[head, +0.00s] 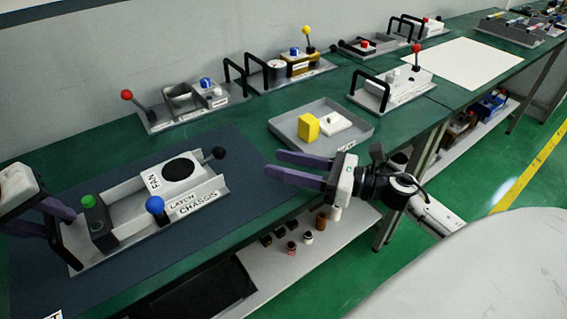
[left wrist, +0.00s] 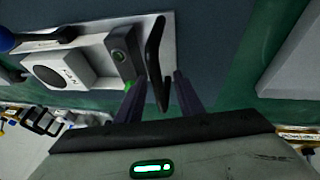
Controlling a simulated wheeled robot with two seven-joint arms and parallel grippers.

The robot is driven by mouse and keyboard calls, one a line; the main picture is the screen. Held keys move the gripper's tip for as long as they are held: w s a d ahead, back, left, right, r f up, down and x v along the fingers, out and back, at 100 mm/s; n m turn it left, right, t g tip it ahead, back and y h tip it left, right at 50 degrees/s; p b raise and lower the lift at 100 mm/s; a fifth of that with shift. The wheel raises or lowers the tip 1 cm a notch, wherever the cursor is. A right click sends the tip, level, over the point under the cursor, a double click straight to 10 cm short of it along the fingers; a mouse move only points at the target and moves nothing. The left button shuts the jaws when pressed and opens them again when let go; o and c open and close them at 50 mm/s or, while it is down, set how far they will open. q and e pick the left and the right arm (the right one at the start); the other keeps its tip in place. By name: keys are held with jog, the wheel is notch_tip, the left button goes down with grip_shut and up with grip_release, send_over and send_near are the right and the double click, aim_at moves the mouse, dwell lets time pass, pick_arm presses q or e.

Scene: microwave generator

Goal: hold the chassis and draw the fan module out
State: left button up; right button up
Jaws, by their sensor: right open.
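The grey chassis (head: 203,202) lies on a dark mat, with a black loop handle (head: 66,245) at its left end. The white fan module (head: 154,181) with a round black disc sits in it, and a black ball-tipped lever (head: 215,154) sticks out at its right. A blue-knobbed latch (head: 155,205) stands at the front, and a green knob tops a dark block (head: 97,222). My left gripper (left wrist: 157,82) is open, its fingers on either side of the handle (left wrist: 154,50) with visible gaps. My right gripper (head: 280,166) is open and empty, right of the chassis.
A grey tray (head: 287,138) with a yellow block (head: 308,127) and a white part (head: 335,122) lies just behind my right gripper. Several other fixtures with handles and knobs line the back of the green bench (head: 100,143). A lower shelf (head: 335,240) holds small items.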

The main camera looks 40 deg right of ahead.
pick_arm(q)
jog(key=v, duration=1.2)
